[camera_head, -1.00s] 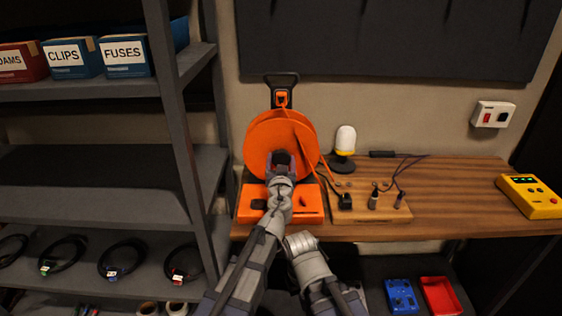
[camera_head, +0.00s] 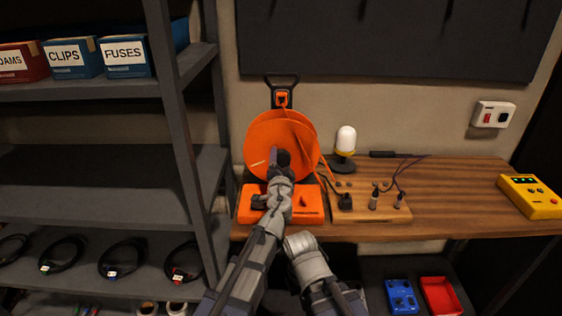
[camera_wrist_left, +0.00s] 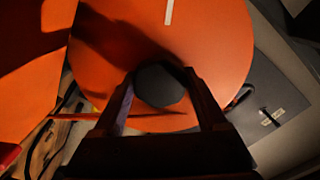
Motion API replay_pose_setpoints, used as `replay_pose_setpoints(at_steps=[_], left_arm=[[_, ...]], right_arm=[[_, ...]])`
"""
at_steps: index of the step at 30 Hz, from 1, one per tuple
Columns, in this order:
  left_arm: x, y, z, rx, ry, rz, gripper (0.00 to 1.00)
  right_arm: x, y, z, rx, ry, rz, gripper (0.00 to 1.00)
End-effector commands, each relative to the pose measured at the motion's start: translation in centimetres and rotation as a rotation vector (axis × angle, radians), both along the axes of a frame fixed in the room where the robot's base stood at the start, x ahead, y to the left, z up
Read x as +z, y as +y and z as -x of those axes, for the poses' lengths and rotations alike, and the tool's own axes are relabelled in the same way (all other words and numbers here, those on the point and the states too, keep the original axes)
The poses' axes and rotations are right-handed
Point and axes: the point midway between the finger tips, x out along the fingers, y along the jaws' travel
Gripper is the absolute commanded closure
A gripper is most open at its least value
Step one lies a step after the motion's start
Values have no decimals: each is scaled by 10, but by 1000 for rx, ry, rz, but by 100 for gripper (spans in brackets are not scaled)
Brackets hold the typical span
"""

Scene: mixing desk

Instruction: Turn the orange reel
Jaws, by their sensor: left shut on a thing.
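The orange reel (camera_head: 268,132) stands upright on its orange base (camera_head: 252,214) at the left end of the wooden desk. My left gripper (camera_head: 279,158) is at the front face of the reel. In the left wrist view its two fingers (camera_wrist_left: 162,95) are shut on a dark round knob (camera_wrist_left: 159,85) at the front of the reel (camera_wrist_left: 205,45). A short white mark (camera_wrist_left: 169,12) shows on the reel's face. An orange cable runs from the reel toward the desk. My right gripper is not seen; only part of my other arm shows below the desk edge.
A white-topped lamp (camera_head: 346,141) stands right of the reel. A wooden block with plugs (camera_head: 368,208) and thin cables lies on the desk (camera_head: 455,190). A yellow box (camera_head: 530,195) sits at the right end. Shelving (camera_head: 183,130) stands close on the left.

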Motion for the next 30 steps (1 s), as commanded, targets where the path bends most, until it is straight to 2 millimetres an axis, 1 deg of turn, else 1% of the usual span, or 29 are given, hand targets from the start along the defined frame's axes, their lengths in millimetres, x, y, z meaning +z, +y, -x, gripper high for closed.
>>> replay_pose_setpoints(at_steps=[30], left_arm=[[1, 0, 1, -1, 0, -965, 100]], right_arm=[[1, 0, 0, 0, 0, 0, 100]])
